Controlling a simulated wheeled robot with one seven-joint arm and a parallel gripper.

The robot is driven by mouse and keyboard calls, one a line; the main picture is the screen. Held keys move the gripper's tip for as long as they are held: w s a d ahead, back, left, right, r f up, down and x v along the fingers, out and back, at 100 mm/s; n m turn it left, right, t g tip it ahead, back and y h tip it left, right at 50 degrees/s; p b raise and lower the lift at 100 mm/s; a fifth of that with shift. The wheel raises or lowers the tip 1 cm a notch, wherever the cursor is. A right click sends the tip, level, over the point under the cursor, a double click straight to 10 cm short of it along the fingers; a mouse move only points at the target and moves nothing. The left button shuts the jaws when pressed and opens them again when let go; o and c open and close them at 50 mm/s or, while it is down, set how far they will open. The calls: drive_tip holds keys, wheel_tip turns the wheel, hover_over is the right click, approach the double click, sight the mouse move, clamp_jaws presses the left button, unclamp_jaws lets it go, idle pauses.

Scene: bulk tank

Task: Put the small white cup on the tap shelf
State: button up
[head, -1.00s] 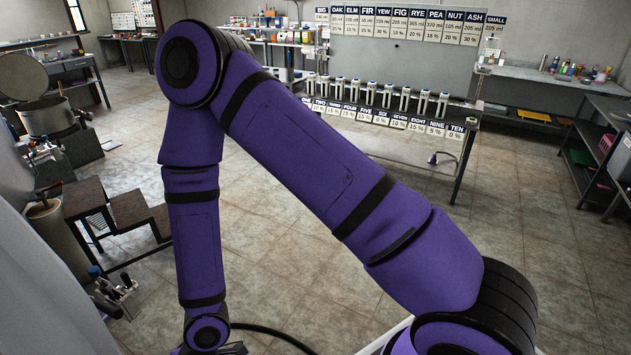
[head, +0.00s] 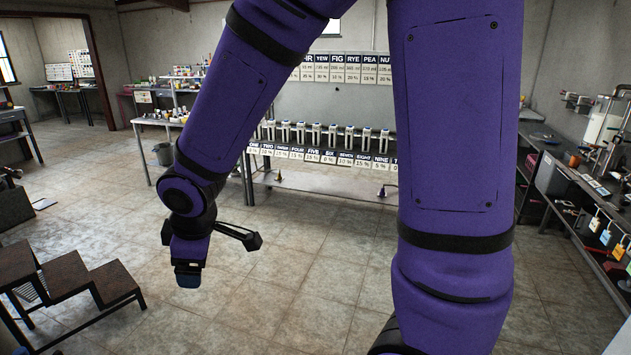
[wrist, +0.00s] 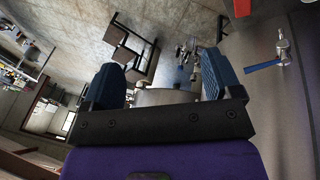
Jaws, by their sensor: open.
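The small white cup is not distinguishable in either view now. The row of white taps (head: 316,134) stands on a bench in the middle distance of the head view, with numbered cards along its front edge; this looks like the tap shelf. My gripper (head: 190,277) hangs low at the left of the head view, in front of and well apart from that bench. In the wrist view my gripper's two blue fingers (wrist: 160,85) stand wide apart, open, with nothing held between them.
Wooden steps (head: 68,277) stand at the lower left. A long bench with equipment (head: 570,190) runs along the right. Open tiled floor (head: 270,300) lies before the tap bench.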

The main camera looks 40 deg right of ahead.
drive_tip(key=s+d+r+m, duration=0.5)
drive_tip(key=s+d+r, duration=0.1)
drive_tip(key=s+r, duration=0.2)
drive_tip(key=s+d+r+m+t, duration=0.1)
drive_tip(key=s+d+r+m, duration=0.5)
drive_tip(key=s+r, duration=0.3)
drive_tip(key=shift+s+d+r, duration=0.15)
drive_tip(key=shift+s+d, duration=0.5)
drive_tip(key=shift+d, duration=0.15)
drive_tip(key=shift+a, duration=0.1)
